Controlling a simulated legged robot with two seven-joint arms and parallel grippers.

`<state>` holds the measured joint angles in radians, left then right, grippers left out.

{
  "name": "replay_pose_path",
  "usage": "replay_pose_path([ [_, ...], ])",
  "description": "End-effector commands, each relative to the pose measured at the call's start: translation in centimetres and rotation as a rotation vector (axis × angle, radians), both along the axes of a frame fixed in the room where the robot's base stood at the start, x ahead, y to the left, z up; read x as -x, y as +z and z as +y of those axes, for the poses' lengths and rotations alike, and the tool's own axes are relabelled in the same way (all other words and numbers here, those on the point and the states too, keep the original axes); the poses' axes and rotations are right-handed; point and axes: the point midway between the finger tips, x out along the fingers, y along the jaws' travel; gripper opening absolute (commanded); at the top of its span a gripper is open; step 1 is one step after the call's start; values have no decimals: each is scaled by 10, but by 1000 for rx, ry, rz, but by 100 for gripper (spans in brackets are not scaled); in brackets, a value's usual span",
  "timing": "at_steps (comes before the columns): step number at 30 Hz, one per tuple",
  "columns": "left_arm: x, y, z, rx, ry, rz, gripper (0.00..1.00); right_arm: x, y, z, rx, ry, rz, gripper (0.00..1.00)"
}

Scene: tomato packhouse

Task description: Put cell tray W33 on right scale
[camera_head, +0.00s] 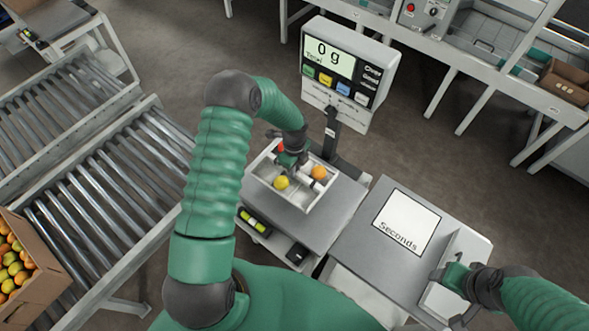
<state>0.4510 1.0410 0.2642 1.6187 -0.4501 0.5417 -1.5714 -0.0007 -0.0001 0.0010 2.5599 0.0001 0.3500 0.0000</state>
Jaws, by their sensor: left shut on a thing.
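A white cell tray (303,203) with low walls is at the middle, over a grey scale platform (335,222). It holds a yellow tomato (281,182), an orange one (319,172) and a red one (281,147). I cannot read W33 on it. My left gripper (290,160) reaches down into it from above and is shut on it; the fingertips are partly hidden. I cannot tell whether the tray touches the platform. The scale's display (330,52) reads 0 g. My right gripper (455,277) is at the lower right, away from the tray; its jaws are unclear.
A grey surface with a white "Seconds" sign (406,222) lies right of the scale. Roller conveyors (110,190) run along the left, with a cardboard box (45,268) of fruit. A machine frame (470,75) stands at the back right. Bare floor lies between.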

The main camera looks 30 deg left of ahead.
Motion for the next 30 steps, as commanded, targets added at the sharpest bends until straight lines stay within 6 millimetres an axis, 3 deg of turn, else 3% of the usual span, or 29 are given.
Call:
replay_pose_path([
  [6, -1, -22, -8, -7, -3, -1, 0, 0, -22, -1, 1, -2, 0, 62],
  [18, 0, -72, 0, 4, 0, 0, 0, 0, -57, -2, 0, -1, 0, 62],
  [30, -1, -77, -6, -4, -1, 0, 0, 0, -61, -2, 0, -2, 0, 62],
])
